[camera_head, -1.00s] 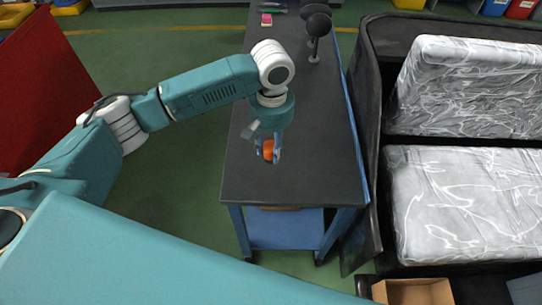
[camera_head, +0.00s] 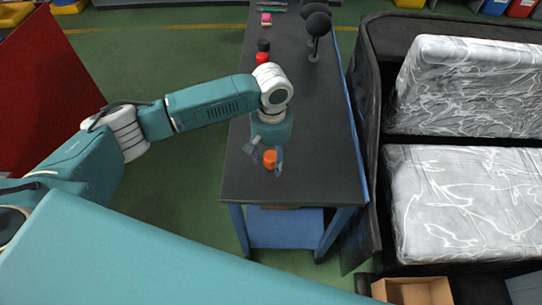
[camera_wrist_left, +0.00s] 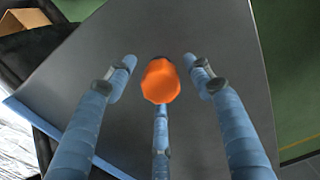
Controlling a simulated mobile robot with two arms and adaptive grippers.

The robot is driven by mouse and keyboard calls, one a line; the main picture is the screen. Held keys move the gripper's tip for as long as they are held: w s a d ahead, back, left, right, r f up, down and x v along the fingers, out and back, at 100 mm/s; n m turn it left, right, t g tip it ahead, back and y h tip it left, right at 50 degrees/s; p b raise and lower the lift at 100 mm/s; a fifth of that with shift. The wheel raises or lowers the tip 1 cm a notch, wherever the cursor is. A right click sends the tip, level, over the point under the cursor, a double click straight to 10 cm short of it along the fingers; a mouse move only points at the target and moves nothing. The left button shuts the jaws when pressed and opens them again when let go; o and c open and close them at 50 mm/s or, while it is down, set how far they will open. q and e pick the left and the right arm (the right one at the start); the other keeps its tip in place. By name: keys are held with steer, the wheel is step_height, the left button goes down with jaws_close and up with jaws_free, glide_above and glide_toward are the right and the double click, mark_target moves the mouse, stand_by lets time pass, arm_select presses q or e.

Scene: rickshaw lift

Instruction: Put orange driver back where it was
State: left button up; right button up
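The orange driver (camera_head: 269,158) is over the near part of the dark table top (camera_head: 300,185), its orange handle end turned up. In the left wrist view the driver (camera_wrist_left: 161,82) sits between the spread fingers of my left gripper. The left gripper (camera_head: 263,160) points down around it, with visible gaps to the two side fingers. The third finger lies behind or below the handle, and I cannot tell if it touches. The driver's lower part is hidden. My right gripper is not in view.
Black round-headed stands (camera_head: 317,25) are at the far right edge. A dark cart with wrapped slabs (camera_head: 465,200) flanks the table on the right.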

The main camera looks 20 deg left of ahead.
mark_target(271, 156)
arm_select(q)
steer(key=shift+r, duration=0.2)
step_height(271, 156, up, 10)
steer(key=shift+r+b, duration=0.25)
steer(key=shift+b, duration=0.4)
steer(key=shift+r, duration=0.7)
